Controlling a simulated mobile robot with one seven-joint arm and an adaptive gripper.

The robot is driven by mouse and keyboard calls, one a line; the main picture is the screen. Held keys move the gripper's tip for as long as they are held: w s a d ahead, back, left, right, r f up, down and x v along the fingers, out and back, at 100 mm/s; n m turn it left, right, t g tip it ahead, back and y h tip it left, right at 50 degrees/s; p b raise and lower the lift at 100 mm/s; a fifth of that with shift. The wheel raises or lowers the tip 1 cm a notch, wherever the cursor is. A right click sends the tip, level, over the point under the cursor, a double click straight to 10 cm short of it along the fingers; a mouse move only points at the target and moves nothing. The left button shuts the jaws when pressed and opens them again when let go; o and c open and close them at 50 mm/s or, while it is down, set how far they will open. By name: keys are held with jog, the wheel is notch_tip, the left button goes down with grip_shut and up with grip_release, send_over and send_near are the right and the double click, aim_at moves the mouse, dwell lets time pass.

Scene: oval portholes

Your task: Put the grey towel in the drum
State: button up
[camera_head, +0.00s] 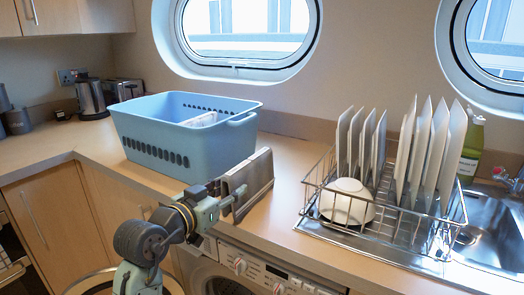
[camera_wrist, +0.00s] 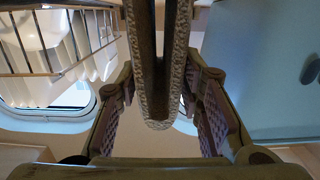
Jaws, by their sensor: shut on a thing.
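My gripper (camera_head: 226,196) is shut on the grey towel (camera_head: 250,180), a stiff-looking folded piece held upright at the front edge of the worktop, above the washing machine (camera_head: 262,273). In the wrist view the towel (camera_wrist: 152,105) stands edge-on between my two fingers (camera_wrist: 160,110), its fuzzy fold facing the camera. The machine's round front opening (camera_head: 228,287) shows only at the bottom of the head view. The drum inside is mostly cut off by the frame.
A blue laundry basket (camera_head: 190,150) with something white (camera_head: 201,119) inside stands behind the towel. A wire dish rack (camera_head: 385,215) with several plates and a white bowl (camera_head: 346,201) stands to the right. A round rim (camera_head: 92,283), perhaps the machine's open door, shows at lower left.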

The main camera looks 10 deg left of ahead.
aim_at(224, 180)
jog(key=shift+c, duration=1.2)
jog(key=shift+r+p, duration=0.9)
jog(key=shift+r, duration=0.65)
